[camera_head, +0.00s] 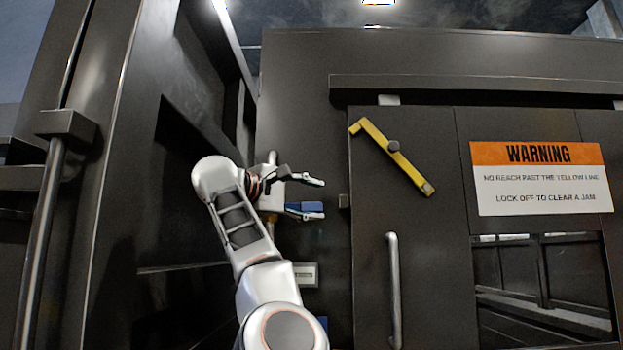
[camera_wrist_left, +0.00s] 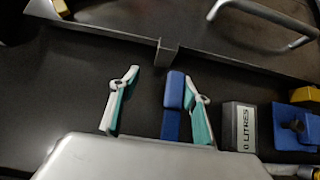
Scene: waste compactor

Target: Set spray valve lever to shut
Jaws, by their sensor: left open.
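My left gripper (camera_head: 318,197) is open in front of the dark panel beside the door. A blue bar (camera_head: 305,207), which looks like a lever, lies at its lower finger. In the left wrist view the blue bar (camera_wrist_left: 173,104) stands between the spread fingers of the left gripper (camera_wrist_left: 158,95), close against the right finger. I cannot tell whether they touch. The bar's base is hidden by the gripper. A second blue part (camera_wrist_left: 291,128) sits farther right in that view, past a grey meter marked "0 LITRES" (camera_wrist_left: 246,127). My right gripper is not in view.
Right of the gripper is a dark door (camera_head: 440,240) with a yellow pivoted bar (camera_head: 393,155), a vertical silver handle (camera_head: 393,290) and a warning sign (camera_head: 540,178). A dark wall (camera_head: 110,200) closes in on the left.

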